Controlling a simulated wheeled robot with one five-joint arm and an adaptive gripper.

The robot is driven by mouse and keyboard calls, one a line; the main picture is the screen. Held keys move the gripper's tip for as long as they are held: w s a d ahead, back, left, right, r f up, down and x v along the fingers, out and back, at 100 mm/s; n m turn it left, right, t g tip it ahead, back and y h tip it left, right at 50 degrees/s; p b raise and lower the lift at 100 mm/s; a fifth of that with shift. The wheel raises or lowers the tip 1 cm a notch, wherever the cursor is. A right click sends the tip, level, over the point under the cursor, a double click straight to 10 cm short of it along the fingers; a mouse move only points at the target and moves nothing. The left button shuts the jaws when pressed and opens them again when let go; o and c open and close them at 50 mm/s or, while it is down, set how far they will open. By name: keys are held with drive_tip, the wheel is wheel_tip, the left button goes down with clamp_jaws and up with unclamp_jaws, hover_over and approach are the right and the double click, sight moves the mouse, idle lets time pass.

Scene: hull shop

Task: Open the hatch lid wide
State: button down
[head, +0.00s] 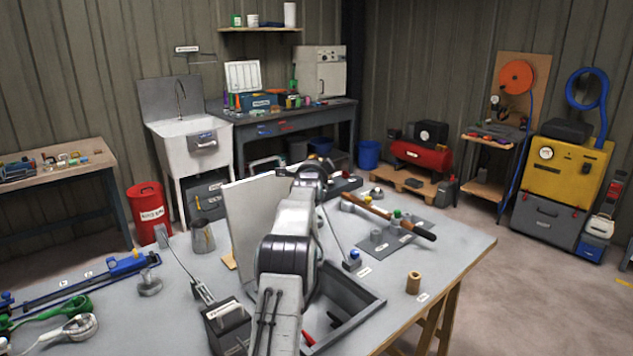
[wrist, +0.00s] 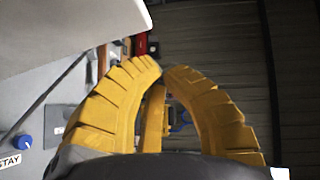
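The hatch lid is a pale grey-white panel (head: 252,215) standing steeply raised at the back left of the hatch's dark open frame (head: 362,315). My arm crosses in front of part of both. In the wrist view the lid (wrist: 65,35) fills the upper left, beside my fingers and apart from them in the picture. My gripper (wrist: 162,69) has yellow ribbed fingers, their tips together with nothing seen between them. In the head view its fingers are hidden behind my arm. A thin stay rod with a blue knob (head: 353,257) stands right of my arm; the knob (wrist: 25,142) also shows at left in the wrist view.
A wooden-handled tool (head: 400,222) and a grey plate (head: 385,243) with knobs lie right of the hatch. A small brown cylinder (head: 413,283) stands near the right edge. A metal jug (head: 202,237) and a blue clamp (head: 125,264) are at left. The right table corner is clear.

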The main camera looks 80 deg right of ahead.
drive_tip(key=f+b+v, duration=0.1)
drive_tip(key=b+v, duration=0.3)
drive_tip(key=v, duration=0.5)
drive_tip(key=shift+w+r+b, duration=0.2)
drive_tip(key=shift+r+b, duration=0.15)
drive_tip(key=shift+r, duration=0.05)
drive_tip(key=shift+a, duration=0.15)
